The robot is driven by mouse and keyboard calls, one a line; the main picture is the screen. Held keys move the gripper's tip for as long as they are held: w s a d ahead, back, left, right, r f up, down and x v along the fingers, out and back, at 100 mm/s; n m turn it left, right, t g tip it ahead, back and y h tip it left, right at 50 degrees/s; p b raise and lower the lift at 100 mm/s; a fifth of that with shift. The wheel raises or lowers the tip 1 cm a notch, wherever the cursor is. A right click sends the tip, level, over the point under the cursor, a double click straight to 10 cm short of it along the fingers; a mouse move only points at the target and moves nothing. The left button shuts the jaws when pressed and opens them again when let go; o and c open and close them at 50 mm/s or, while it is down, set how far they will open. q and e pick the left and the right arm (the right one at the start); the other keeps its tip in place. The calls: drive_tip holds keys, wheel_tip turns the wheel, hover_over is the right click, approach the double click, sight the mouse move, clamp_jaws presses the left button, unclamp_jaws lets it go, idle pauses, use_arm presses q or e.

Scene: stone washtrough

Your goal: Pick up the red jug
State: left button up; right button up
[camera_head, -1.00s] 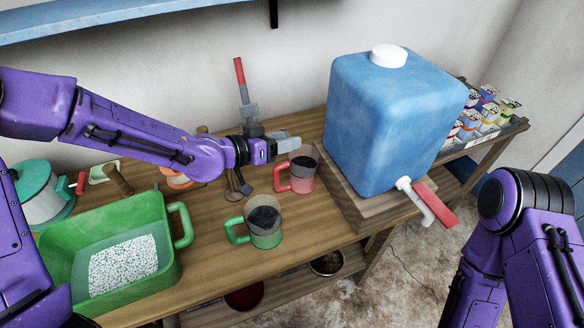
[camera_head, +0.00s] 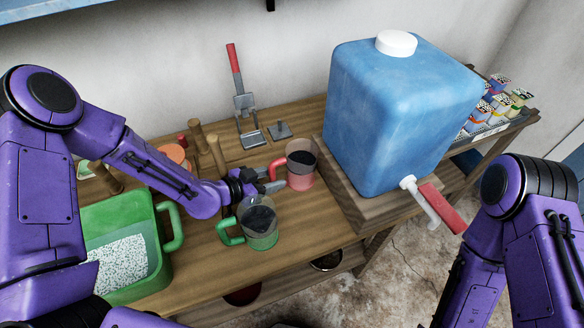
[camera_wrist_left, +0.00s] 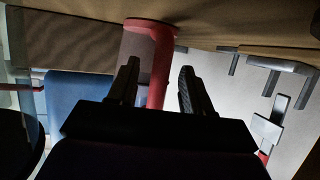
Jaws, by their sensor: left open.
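The red jug (camera_head: 301,178), with a grey see-through upper part and a red handle on its left, stands upright on the wooden table in the head view. My left gripper (camera_head: 274,181) is open just left of it, at its handle. In the left wrist view the red jug (camera_wrist_left: 136,46) appears upside down, and its handle lies between the two spread fingers of my left gripper (camera_wrist_left: 159,68). I cannot tell whether either finger touches it. My right arm shows at the right, but its gripper is out of view.
A green jug (camera_head: 262,238) stands close in front of my left gripper. A blue water container (camera_head: 390,120) with a red-handled tap stands right of the red jug. A green basin (camera_head: 125,285) is at the left. A red-handled tool (camera_head: 240,95) leans at the back wall.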

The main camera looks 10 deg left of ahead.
use_arm(q)
drive_tip(key=shift+w+d+f, duration=0.2)
drive_tip(key=shift+w+d, duration=0.1)
drive_tip(key=shift+d, duration=0.05)
clamp_jaws()
drive_tip(key=shift+r, duration=0.1)
